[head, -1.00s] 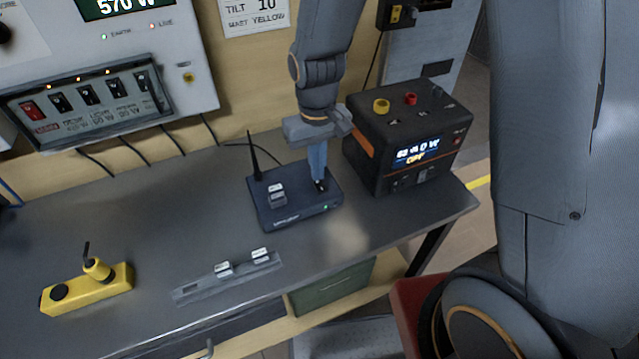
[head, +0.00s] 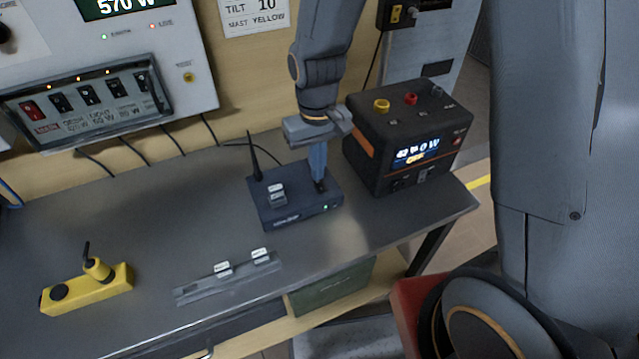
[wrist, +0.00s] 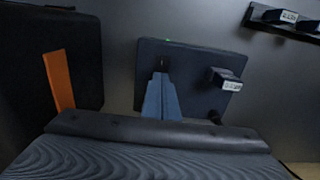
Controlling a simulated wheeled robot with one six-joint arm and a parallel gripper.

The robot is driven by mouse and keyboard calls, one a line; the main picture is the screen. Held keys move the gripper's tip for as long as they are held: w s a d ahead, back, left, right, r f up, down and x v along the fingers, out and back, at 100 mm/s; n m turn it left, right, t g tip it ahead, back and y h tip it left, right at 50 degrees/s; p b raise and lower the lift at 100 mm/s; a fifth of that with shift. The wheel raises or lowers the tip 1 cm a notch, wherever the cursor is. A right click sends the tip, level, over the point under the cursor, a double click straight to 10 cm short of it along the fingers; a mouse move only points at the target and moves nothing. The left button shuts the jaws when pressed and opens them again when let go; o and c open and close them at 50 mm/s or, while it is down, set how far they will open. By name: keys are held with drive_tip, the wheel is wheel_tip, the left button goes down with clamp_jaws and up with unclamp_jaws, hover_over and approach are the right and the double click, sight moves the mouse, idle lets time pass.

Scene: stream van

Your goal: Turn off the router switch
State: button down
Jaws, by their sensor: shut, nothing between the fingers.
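The router (head: 290,216) is a flat dark blue box with a black antenna, lying on the grey bench. It also shows in the wrist view (wrist: 190,55). Small green lights show on its front edge. A small black switch (wrist: 161,62) is on its top face, right at my fingertips. My gripper (head: 319,184) points down with its blue fingers shut and empty, the tips at or just above the switch. I cannot tell whether they touch it, and the fingers partly hide it. A small labelled plug (head: 277,196) sits on the router's top, left of my fingers.
A black power station (head: 408,150) with an orange side strip stands close to the right of my gripper. A grey strip with labelled plugs (head: 228,282) and a yellow block (head: 88,290) lie on the bench. A switch panel (head: 85,100) is on the wall.

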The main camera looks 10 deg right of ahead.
drive_tip(key=shift+f+b, duration=0.35)
drive_tip(key=shift+f, duration=0.35)
idle(0.6)
drive_tip(key=shift+r, duration=0.1)
wheel_tip(320, 180, up, 7)
drive_tip(key=p, duration=0.6)
idle(0.7)
